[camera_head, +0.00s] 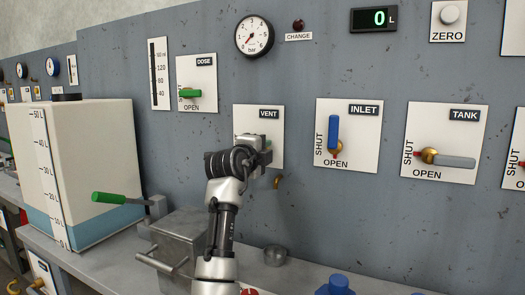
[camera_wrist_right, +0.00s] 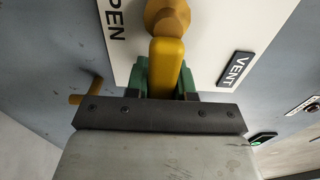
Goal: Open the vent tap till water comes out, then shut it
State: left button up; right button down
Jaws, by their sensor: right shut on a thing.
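The VENT plate (camera_head: 243,113) is on the grey panel, mostly behind my right gripper (camera_head: 262,152). In the wrist view, the vent tap's yellow lever (camera_wrist_right: 166,65) sits between the green fingers of my right gripper (camera_wrist_right: 166,78), which is shut on it. From its pivot the lever runs toward the plate's right side, level with the panel. The word OPEN shows in part below the pivot. A small brass spout (camera_head: 277,182) sticks out under the plate, and I see no water at it. My left gripper is out of view.
The INLET tap (camera_head: 333,133) with a blue lever and the TANK tap (camera_head: 453,161) with a grey lever are to the right. A pressure gauge (camera_head: 254,35) and a display reading 0 L (camera_head: 374,19) are above. A white tank (camera_head: 85,150) stands left.

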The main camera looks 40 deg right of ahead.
jog(key=c, duration=1)
grip_release()
jog(key=shift+d, duration=0.1)
jog(key=shift+o, duration=0.2)
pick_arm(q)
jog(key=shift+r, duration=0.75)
pick_arm(e)
jog(key=v, duration=1.1)
jog(key=shift+d, duration=0.1)
